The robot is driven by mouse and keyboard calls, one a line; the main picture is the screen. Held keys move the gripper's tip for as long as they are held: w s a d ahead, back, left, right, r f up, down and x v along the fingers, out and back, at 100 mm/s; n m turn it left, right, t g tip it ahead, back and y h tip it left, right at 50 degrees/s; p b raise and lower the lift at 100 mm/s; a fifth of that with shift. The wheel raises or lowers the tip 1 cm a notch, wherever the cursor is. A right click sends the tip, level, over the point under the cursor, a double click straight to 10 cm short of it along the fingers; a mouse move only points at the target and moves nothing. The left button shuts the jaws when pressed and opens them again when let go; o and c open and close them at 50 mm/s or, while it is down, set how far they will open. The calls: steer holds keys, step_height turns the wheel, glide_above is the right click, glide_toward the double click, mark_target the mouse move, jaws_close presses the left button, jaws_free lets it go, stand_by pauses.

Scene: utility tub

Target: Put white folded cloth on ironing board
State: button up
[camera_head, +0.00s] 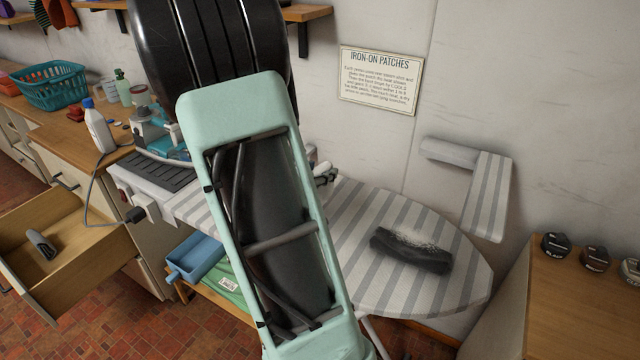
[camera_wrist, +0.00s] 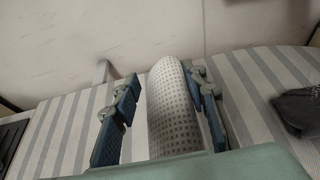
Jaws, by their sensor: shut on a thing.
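The white folded cloth (camera_wrist: 172,115), with a small grey dotted pattern, sits between the two blue-grey fingers of my gripper (camera_wrist: 162,108) in the wrist view. My gripper is shut on it. The grey-and-white striped ironing board (camera_head: 440,290) stands by the wall and also shows behind the cloth in the wrist view (camera_wrist: 65,135). I cannot tell whether the cloth touches the board. In the head view my arm hides the cloth and most of the gripper.
A dark crumpled cloth (camera_head: 412,250) lies on the board's right part; it is right of my gripper in the wrist view (camera_wrist: 298,108). An open drawer (camera_head: 95,265) is at left. A wooden cabinet (camera_head: 570,310) with small jars stands at right.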

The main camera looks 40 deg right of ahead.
steer(key=shift+s+d+f, duration=0.1)
steer(key=shift+d+f, duration=0.05)
steer(key=shift+f, duration=1.6)
steer(key=shift+f, duration=0.2)
steer(key=o, duration=1.1)
steer(key=shift+o, duration=0.2)
steer(key=shift+r, duration=0.1)
steer(key=shift+r, duration=0.1)
steer(key=shift+a+r, duration=0.1)
steer(key=shift+a, duration=0.2)
steer(key=v, duration=1.1)
steer(key=shift+s+a+r+p, duration=0.1)
steer(key=shift+a+p, duration=0.05)
steer(key=shift+p, duration=0.15)
